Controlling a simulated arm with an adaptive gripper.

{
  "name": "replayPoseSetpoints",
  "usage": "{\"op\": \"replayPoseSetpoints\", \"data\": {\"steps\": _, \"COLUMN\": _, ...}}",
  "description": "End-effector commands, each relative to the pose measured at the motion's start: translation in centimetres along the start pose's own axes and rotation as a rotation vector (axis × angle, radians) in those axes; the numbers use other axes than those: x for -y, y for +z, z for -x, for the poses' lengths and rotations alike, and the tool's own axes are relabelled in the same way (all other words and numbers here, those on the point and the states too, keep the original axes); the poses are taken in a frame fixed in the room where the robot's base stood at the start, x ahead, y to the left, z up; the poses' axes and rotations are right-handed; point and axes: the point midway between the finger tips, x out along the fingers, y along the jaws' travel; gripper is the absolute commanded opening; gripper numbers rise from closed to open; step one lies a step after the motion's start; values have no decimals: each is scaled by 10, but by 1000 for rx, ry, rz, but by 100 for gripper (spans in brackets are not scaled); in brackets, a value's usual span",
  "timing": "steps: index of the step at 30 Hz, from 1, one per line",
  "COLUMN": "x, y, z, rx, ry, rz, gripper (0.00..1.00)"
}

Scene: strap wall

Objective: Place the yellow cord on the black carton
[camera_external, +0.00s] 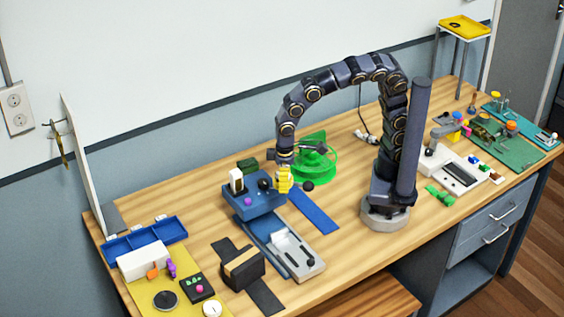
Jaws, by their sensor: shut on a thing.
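My gripper (284,166) points down above the blue box at the middle left of the table. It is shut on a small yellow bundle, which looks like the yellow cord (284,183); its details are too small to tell. The black carton (242,272) stands at the front left of the table, with a tan band across its top and a flat black strip under it. My gripper is behind the carton and to its right, apart from it.
A blue box (252,202) with knobs and a white block stands just below my gripper. A green reel (314,165) is behind it to the right. A grey tray (298,257) lies right of the carton. A yellow mat (143,292) with several items is to the left.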

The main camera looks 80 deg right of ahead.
Motion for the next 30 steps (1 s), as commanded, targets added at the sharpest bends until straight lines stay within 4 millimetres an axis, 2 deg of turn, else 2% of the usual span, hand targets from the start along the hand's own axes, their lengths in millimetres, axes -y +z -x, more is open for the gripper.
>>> {"op": "replayPoseSetpoints", "data": {"steps": 4, "x": 26, "y": 12, "z": 0, "rx": 0, "ry": -2, "rz": 76, "gripper": 23}}
{"op": "replayPoseSetpoints", "data": {"steps": 6, "x": 23, "y": 12, "z": -16, "rx": 7, "ry": 2, "rz": 67, "gripper": 23}}
{"op": "replayPoseSetpoints", "data": {"steps": 10, "x": 23, "y": 11, "z": -34, "rx": 5, "ry": 0, "rz": 65, "gripper": 23}}
{"op": "replayPoseSetpoints", "data": {"steps": 15, "x": 24, "y": 8, "z": -51, "rx": 1, "ry": -1, "rz": 64, "gripper": 23}}
{"op": "replayPoseSetpoints", "data": {"steps": 17, "x": 28, "y": 2, "z": -55, "rx": 1, "ry": 0, "rz": 64, "gripper": 23}}
{"op": "replayPoseSetpoints", "data": {"steps": 30, "x": 73, "y": -63, "z": -91, "rx": 2, "ry": -2, "rz": 64, "gripper": 23}}
